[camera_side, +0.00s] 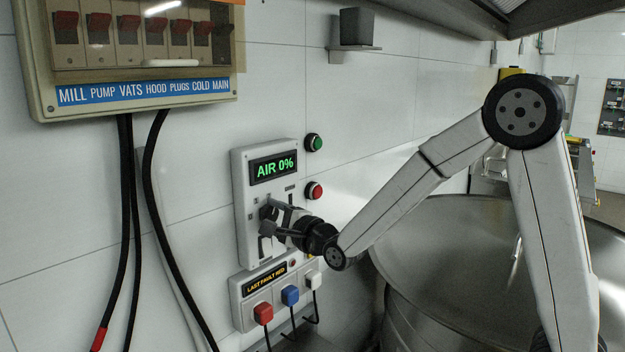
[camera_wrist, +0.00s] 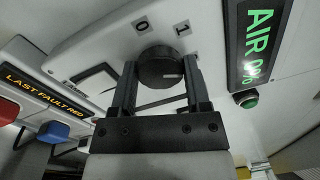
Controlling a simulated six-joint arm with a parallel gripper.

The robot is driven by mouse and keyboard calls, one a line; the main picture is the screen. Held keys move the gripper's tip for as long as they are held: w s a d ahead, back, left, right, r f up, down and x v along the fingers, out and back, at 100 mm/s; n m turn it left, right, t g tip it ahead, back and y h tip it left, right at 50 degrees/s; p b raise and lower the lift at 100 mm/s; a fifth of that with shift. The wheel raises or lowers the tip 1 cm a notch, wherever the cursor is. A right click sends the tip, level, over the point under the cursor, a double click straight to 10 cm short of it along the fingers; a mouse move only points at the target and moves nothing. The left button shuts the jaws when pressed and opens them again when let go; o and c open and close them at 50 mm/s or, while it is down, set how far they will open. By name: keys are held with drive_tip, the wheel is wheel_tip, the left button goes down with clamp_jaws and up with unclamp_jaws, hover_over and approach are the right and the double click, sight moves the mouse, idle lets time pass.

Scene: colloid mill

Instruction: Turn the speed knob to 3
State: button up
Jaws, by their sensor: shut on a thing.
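The speed knob (camera_wrist: 160,68) is a round black knob on a pale panel, with a small light mark on its near side. Printed labels 0 and 1 stand beyond it in the wrist view; any other numbers around it are hidden or out of view. My gripper (camera_wrist: 160,80) is shut on the knob, with one finger on each side. In the side view my gripper (camera_side: 269,218) reaches the wall panel (camera_side: 246,180) from the right and hides most of the knob. The display (camera_side: 274,167) above it reads AIR 0% in green.
A green button (camera_side: 314,142) and a red button (camera_side: 314,190) sit right of the panel. Below is a LAST FAULT box (camera_side: 240,291) with red, blue and white plugs. A breaker box (camera_side: 140,105) with hanging cables is upper left. A steel vat (camera_side: 450,240) stands right.

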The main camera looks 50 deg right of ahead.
drive_tip(key=m, duration=0.6)
drive_tip(key=shift+m+h, duration=0.3)
drive_tip(key=shift+m, duration=0.1)
drive_tip(key=m, duration=0.6)
drive_tip(key=shift+m+g, duration=0.3)
drive_tip(key=o, duration=1.3)
drive_tip(key=shift+s, duration=0.15)
drive_tip(key=shift+s+a, duration=0.15)
drive_tip(key=shift+s, duration=1.75)
drive_tip(key=shift+s+a, duration=0.1)
drive_tip(key=shift+s, duration=1.8)
